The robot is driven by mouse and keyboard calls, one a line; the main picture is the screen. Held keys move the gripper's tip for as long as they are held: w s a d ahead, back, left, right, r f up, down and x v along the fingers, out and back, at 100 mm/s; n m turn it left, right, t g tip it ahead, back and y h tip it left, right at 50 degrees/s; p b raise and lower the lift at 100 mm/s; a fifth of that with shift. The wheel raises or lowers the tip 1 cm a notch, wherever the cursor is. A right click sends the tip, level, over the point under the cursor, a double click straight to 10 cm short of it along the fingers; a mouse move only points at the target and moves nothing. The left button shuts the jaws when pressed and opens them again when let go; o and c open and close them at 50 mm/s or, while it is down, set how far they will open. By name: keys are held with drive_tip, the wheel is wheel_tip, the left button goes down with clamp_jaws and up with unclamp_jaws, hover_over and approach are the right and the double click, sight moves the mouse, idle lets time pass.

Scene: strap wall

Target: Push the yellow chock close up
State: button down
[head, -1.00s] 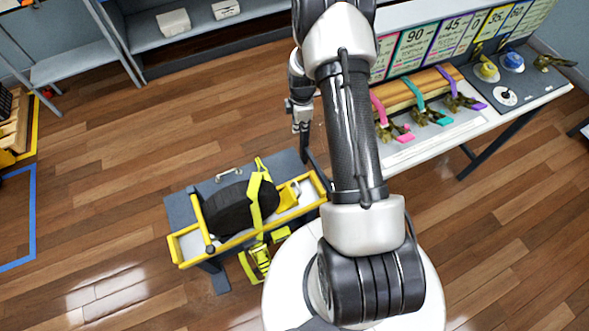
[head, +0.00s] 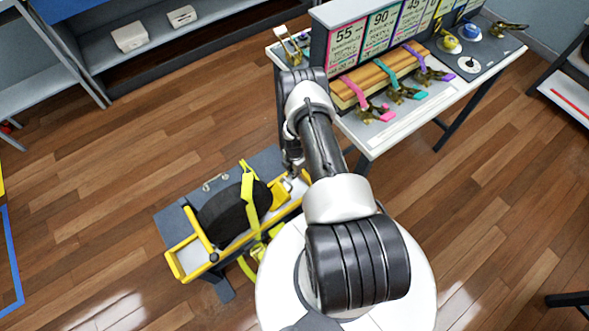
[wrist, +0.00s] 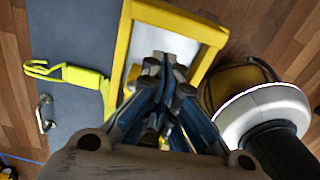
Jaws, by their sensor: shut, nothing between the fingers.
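The yellow chock (head: 278,192) is a wedge on the white bed of a yellow-railed cradle (head: 186,262), at the right side of a black wheel (head: 222,216). A yellow strap (head: 249,192) runs over the wheel. The chock is partly hidden in the head view, and I cannot tell whether it touches the wheel. My gripper (head: 289,181) is low over the bed, at the chock's right side. In the wrist view my gripper (wrist: 164,66) is shut and empty over the white bed, between the yellow rails. It hides most of what lies below it.
The cradle stands on a grey bench (head: 172,222). A hooked strap end (wrist: 68,73) lies on the grey top in the wrist view. A white table (head: 375,142) with coloured straps and sign boards stands at the upper right. Wooden floor is clear at the left.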

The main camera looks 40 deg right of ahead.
sight(281, 191)
drive_tip(key=shift+f+b, duration=0.3)
drive_tip(key=shift+f, duration=1.1)
drive_tip(key=a, duration=0.7)
drive_tip(key=shift+a, duration=0.3)
